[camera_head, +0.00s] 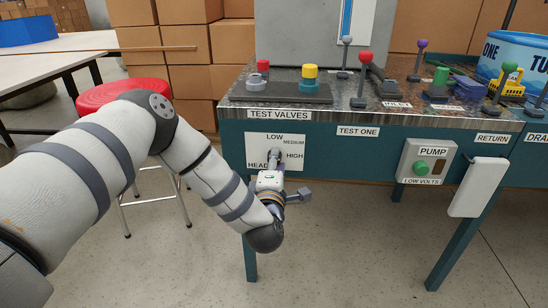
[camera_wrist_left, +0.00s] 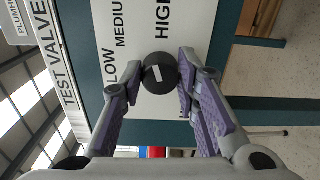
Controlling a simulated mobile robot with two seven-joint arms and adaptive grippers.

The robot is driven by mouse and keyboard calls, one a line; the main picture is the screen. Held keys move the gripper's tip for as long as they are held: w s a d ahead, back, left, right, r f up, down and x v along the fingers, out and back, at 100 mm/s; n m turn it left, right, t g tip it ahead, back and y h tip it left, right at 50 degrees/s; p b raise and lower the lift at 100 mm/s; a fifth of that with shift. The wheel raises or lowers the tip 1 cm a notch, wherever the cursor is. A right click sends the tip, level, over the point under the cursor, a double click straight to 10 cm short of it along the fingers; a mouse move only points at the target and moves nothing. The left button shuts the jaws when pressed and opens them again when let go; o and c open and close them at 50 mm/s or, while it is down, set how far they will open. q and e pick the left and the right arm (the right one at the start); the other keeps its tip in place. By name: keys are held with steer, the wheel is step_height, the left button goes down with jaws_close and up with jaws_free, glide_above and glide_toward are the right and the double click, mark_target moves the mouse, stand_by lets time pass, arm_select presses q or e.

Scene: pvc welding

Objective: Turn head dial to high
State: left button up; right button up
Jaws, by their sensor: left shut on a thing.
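The head dial (camera_wrist_left: 160,73) is a dark round knob with a small white mark on its face. It sits on a white label plate (camera_head: 258,143) reading LOW, MEDIUM, HIGH and HEAD, on the front of the teal bench. My left gripper (camera_wrist_left: 160,67) is shut on the dial, with a finger on either side of it. In the head view my left gripper (camera_head: 274,164) is at the plate and largely hides the dial. I cannot tell for certain which setting the white mark points to. My right gripper is out of view.
A pump box (camera_head: 423,162) with a green button and a white hanging panel (camera_head: 479,187) are to the right on the bench front. Levers and valves stand on the bench top (camera_head: 330,109). A red stool (camera_head: 122,94) stands behind my left arm.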

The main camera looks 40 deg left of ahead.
arm_select(q)
steer(key=shift+m+p, duration=0.85)
steer(key=shift+m, duration=1.15)
steer(key=o, duration=1.2)
steer(key=shift+c, duration=0.2)
steer(key=v, duration=1.2)
